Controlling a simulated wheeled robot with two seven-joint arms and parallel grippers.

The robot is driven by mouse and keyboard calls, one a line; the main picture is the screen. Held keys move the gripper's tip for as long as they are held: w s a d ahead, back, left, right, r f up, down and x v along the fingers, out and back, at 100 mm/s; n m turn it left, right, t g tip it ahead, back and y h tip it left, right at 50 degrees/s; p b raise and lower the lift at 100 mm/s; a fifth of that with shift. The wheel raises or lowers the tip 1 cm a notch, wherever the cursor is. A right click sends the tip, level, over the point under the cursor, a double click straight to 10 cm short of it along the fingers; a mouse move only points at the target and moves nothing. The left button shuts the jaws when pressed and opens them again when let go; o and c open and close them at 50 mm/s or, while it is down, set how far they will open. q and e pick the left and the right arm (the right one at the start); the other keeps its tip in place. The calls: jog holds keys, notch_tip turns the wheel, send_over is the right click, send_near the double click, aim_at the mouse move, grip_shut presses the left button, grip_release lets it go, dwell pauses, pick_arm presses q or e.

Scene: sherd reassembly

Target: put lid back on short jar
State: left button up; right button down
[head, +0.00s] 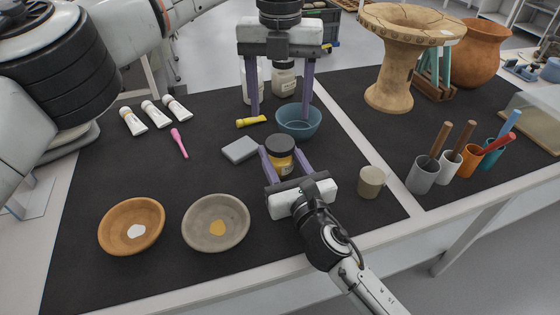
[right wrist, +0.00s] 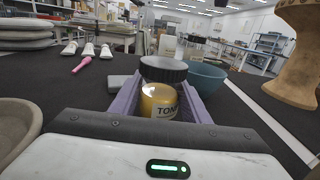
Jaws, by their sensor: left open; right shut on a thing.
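A short yellow jar (head: 280,163) stands on the dark mat, with a black lid (head: 279,145) on its top. In the right wrist view the jar (right wrist: 158,102) shows part of a label, and the wide lid (right wrist: 163,69) covers its mouth; I cannot tell whether it is screwed tight. My right gripper (head: 281,153) is shut on the jar, with its purple fingers (right wrist: 158,98) on either side. My left gripper (head: 280,108) is open and empty, pointing down behind the jar, near the blue bowl.
A blue bowl (head: 298,122) stands just behind the jar; a grey block (head: 240,150) lies to its left. White jars (head: 284,80) stand at the back. Two shallow bowls, orange (head: 117,242) and grey (head: 194,236), are at front left. A beige cylinder (head: 370,183) stands to the right.

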aim_at(280, 142)
pick_arm(q)
jog(key=n, duration=0.4)
jog(key=shift+n, duration=0.4)
jog(key=shift+f, duration=0.1)
jog(key=shift+f, duration=3.95)
jog(key=shift+c, duration=0.4)
